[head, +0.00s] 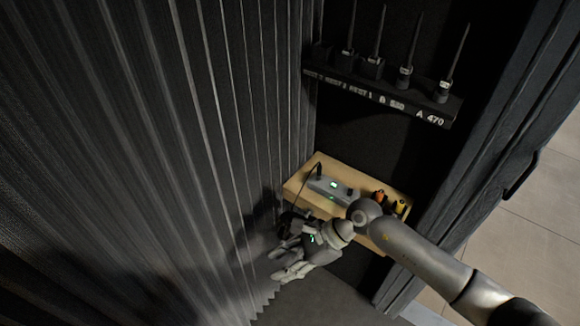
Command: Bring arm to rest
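My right arm comes in from the lower right. Its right gripper (276,265) hangs in front of the near left corner of a wooden shelf (297,186), close to the ribbed wall. Its pale fingers point left and look spread apart, with nothing seen between them. A dark part at the wrist partly covers the shelf's left edge. My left gripper is not in view.
Above, a labelled dark rack (385,94) holds several radios with antennas. Ribbed dark wall (150,130) fills the left; a door frame (475,160) stands right.

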